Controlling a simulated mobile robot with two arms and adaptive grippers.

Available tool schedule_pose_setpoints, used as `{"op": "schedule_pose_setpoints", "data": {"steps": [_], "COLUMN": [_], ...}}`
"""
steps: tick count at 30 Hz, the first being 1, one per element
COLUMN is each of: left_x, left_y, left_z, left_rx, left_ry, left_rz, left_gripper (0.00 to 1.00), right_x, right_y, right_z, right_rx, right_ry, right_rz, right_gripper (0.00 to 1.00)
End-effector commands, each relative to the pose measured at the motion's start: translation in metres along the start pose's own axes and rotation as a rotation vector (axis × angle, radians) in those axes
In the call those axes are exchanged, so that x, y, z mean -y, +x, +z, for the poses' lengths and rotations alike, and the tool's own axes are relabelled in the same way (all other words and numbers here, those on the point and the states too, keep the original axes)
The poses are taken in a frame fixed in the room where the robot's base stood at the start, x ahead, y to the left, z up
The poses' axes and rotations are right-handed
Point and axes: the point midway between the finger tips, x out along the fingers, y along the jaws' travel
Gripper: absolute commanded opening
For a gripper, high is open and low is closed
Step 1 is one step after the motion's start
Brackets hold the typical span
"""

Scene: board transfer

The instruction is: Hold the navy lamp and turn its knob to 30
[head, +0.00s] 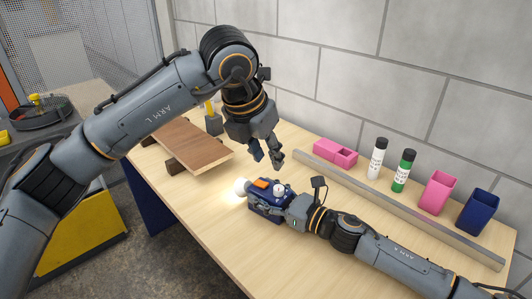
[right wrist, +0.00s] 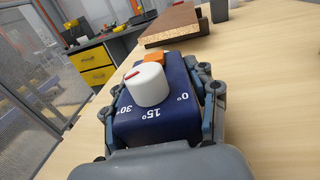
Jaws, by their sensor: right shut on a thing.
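The navy lamp (head: 262,209) lies on the table, its round bulb (head: 240,187) glowing at the left end. My right gripper (head: 271,200) is shut on the lamp's body, one finger along each side. In the right wrist view, the lamp (right wrist: 122,127) shows a white knob (right wrist: 152,87) between the marks 0°, 15° and 30°. A red line on the knob's top lies towards its left side; I cannot read its exact setting. An orange patch (right wrist: 94,61) lies beyond the knob. My left gripper (head: 267,157) hangs above the lamp, open and empty, apart from the knob.
A brown board (head: 190,145) rests on dark supports to the left. A long grey bar (head: 400,206) lies behind my right arm. Behind it stand pink holders (head: 437,193), a navy cup (head: 478,211), a white bottle (head: 377,160) and a green bottle (head: 403,172). The table front (head: 215,240) is clear.

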Motion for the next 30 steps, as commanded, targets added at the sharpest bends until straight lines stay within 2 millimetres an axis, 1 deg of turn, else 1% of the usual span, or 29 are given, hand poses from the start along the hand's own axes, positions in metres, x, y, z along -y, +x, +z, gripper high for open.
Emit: {"op": "schedule_pose_setpoints", "data": {"steps": [3,4,5,6,8,17,20,23,26,30], "left_x": [0.000,0.000,0.000,0.000,0.000,0.000,0.000,0.000,0.000,0.000], "left_y": [0.000,0.000,0.000,0.000,0.000,0.001,0.001,0.001,0.001,0.001], "left_z": [0.000,0.000,0.000,0.000,0.000,0.000,0.000,0.000,0.000,0.000], "left_rx": [0.000,0.000,0.000,0.000,0.000,0.000,0.000,0.000,0.000,0.000], "left_ry": [0.000,0.000,0.000,0.000,0.000,0.000,0.000,0.000,0.000,0.000], "left_rz": [0.000,0.000,0.000,0.000,0.000,0.000,0.000,0.000,0.000,0.000], "left_gripper": [0.33,0.33,0.33,0.33,0.33,0.33,0.33,0.33,0.33,0.33], "right_x": [0.000,0.000,0.000,0.000,0.000,0.000,0.001,0.001,0.001,0.000], "right_y": [0.000,0.000,0.000,0.000,0.000,0.000,-0.004,-0.017,-0.037,-0.068], "right_z": [0.000,0.000,0.000,0.000,0.000,0.000,-0.001,-0.001,-0.002,-0.002], "right_rx": [0.000,0.000,0.000,0.000,0.000,0.000,-0.001,-0.001,-0.003,-0.004], "right_ry": [0.000,0.000,0.000,0.000,0.000,0.000,0.000,0.002,0.001,0.002], "right_rz": [0.000,0.000,0.000,0.000,0.000,0.000,-0.001,-0.002,-0.002,-0.002], "right_gripper": [0.19,0.60,0.66,0.74,0.85,0.85,0.85,0.85,0.85,0.85]}}
